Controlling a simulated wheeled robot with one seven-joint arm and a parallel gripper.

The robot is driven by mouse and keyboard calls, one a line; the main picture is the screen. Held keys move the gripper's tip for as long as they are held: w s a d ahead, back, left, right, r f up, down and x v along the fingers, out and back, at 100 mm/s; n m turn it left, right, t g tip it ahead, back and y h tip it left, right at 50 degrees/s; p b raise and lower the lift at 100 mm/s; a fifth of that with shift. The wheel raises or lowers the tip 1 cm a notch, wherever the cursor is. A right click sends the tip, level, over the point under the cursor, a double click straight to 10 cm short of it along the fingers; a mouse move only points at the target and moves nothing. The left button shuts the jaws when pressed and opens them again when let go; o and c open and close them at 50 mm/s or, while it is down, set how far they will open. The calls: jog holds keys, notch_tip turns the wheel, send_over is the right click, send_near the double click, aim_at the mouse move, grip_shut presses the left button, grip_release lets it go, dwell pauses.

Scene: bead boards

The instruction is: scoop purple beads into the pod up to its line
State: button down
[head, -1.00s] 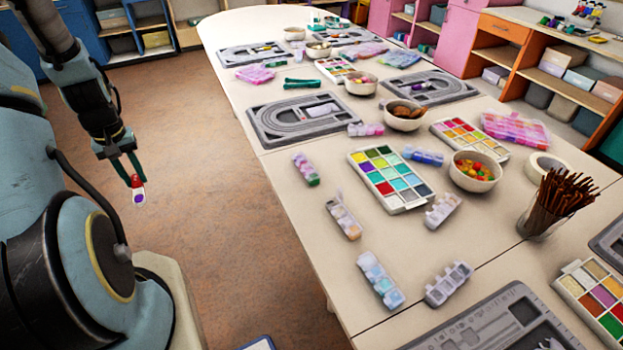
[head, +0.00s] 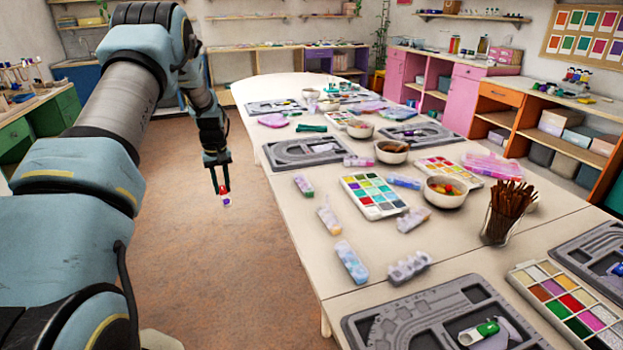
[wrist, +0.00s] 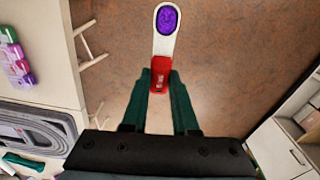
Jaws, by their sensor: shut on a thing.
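My gripper (head: 222,190) is shut on a small scoop (head: 226,201) and hangs over the bare floor, left of the table. In the wrist view, the scoop's red handle (wrist: 160,82) is between my green fingers (wrist: 160,95). Its white end points away, and purple beads (wrist: 167,20) fill its oval bowl. Several small pods with compartments stand on the table, among them one with bluish contents (head: 351,262), one with pale orange contents (head: 329,219) and a clear one (head: 408,267). I cannot tell which is the task's pod, and no fill line is readable.
The long table (head: 300,255) carries a bead palette (head: 374,195), grey bead boards (head: 455,318), bowls (head: 446,190) and a glass of brown sticks (head: 505,212). Pink and orange cabinets (head: 490,103) stand along the right. The floor (head: 215,270) left of the table is open.

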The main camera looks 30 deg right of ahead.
jog(key=shift+m+t, duration=0.3)
jog(key=shift+t, duration=0.6)
jog(key=shift+s+d+f+b, duration=0.65)
jog(key=shift+s+d+b, duration=0.3)
jog(key=shift+d, duration=3.85)
jog(key=shift+s+d+f+b, duration=0.7)
jog(key=shift+s+d+b, duration=0.3)
jog(key=shift+d, duration=3.75)
jog(key=shift+s+d+f+b, duration=0.65)
jog(key=shift+s+d+b, duration=0.3)
jog(key=shift+d, duration=3.85)
jog(key=shift+s+r+t+b, duration=0.2)
jog(key=shift+r+t+b, duration=0.15)
jog(key=shift+t+b, duration=0.25)
jog(key=b, duration=0.1)
jog(key=t+b, duration=0.1)
jog(key=shift+s+r+t+b, duration=0.25)
jog(key=shift+r+t+b, duration=0.05)
jog(key=shift+r+b, duration=0.1)
jog(key=shift+b, duration=0.3)
jog(key=shift+s+r+t+b, duration=0.25)
jog(key=shift+t+b, duration=0.25)
jog(key=shift+b, duration=0.3)
jog(key=shift+r, duration=0.2)
